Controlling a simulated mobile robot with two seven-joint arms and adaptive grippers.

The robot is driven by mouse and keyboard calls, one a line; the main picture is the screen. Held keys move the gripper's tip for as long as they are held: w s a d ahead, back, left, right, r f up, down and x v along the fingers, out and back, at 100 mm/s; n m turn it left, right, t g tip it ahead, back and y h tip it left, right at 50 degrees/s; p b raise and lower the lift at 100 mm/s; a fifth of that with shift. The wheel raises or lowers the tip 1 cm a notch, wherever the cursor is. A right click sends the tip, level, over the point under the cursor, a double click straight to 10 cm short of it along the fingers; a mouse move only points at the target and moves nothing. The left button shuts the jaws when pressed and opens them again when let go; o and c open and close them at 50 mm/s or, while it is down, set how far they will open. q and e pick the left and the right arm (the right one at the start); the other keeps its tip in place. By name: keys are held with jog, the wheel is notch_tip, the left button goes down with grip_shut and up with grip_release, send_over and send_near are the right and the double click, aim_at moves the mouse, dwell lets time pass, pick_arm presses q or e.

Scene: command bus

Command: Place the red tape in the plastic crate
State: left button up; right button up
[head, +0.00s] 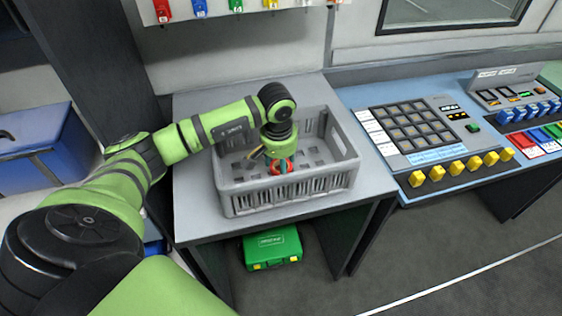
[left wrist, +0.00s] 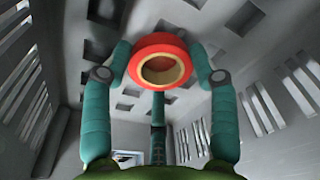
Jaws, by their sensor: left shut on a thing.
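The plastic crate (head: 287,197) is grey with slotted walls and stands on a grey table. My left arm reaches over it, and my left gripper (head: 279,164) points down inside the crate walls. The gripper is shut on the red tape (head: 281,168), a red roll with a tan core. In the left wrist view the red tape (left wrist: 160,42) sits between the teal fingers of my left gripper (left wrist: 160,58), with the crate's floor and slotted walls (left wrist: 270,100) around it. I cannot tell whether the tape touches the floor. My right gripper is not in view.
The grey table (head: 198,215) has a little bare room around the crate. A control console (head: 440,125) with buttons and yellow switches stands at the right. A green case (head: 272,247) lies under the table. Coloured tags (head: 200,7) hang on the back wall.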

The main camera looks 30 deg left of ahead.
pick_arm(q)
jog(key=o, duration=0.8)
jog(key=shift+f, duration=0.1)
jog(key=shift+c, duration=0.2)
jog(key=o, duration=0.3)
jog(key=shift+o, duration=0.2)
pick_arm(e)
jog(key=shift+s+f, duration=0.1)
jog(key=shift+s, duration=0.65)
pick_arm(q)
notch_tip(320, 180, up, 12)
jog(key=s+b, duration=0.1)
jog(key=b, duration=0.2)
jog(key=shift+s+d+b, duration=0.15)
jog(key=shift+s+b, duration=0.05)
jog(key=shift+b, duration=0.2)
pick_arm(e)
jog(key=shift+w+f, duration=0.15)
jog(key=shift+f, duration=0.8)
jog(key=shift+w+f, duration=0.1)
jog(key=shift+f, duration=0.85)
